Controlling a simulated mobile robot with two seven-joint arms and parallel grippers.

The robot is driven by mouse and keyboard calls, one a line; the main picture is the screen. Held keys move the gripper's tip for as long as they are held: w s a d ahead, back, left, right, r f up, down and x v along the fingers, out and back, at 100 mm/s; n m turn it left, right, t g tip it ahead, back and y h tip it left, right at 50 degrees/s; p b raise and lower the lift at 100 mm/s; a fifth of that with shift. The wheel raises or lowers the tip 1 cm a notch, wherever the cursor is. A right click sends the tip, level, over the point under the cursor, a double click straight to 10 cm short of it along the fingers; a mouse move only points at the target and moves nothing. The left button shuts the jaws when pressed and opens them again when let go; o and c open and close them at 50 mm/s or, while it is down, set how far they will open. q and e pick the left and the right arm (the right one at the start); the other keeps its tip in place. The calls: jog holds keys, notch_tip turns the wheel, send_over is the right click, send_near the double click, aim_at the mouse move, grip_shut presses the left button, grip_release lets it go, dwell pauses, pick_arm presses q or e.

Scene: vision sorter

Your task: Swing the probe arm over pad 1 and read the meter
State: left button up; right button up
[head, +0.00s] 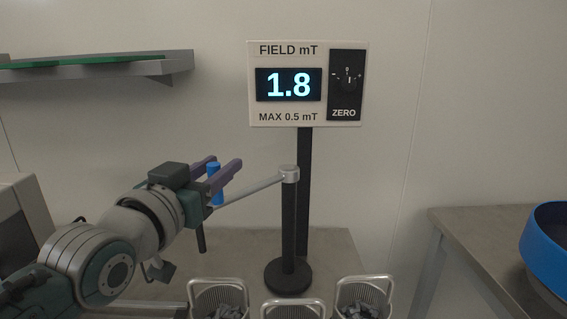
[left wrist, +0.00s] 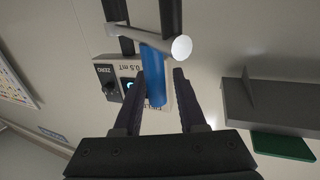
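The meter (head: 307,84) on a dark pole reads 1.8, above the label MAX 0.5 mT. In the left wrist view it shows upside down and partly hidden. The probe arm (head: 253,189) is a grey rod running left from the cap of a black post (head: 288,225). Its upright blue handle (head: 214,178) is at the rod's outer end, with a dark piece hanging below. My left gripper (head: 220,170) is open at the handle. In the left wrist view the blue handle (left wrist: 156,80) lies between the fingers, with a gap to the right finger. No numbered pad can be made out.
Wire baskets of grey pieces stand at the front: left (head: 218,293), middle (head: 293,308) and right (head: 362,294). A grey shelf (head: 150,66) is on the wall. A blue-rimmed bowl (head: 548,240) sits on the right table (head: 480,225).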

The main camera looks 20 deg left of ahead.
pick_arm(q)
jog(key=shift+o, duration=0.8)
jog(key=shift+d, duration=0.15)
jog(key=s, duration=0.9)
jog(key=shift+s+a, duration=0.2)
jog(key=shift+s, duration=0.2)
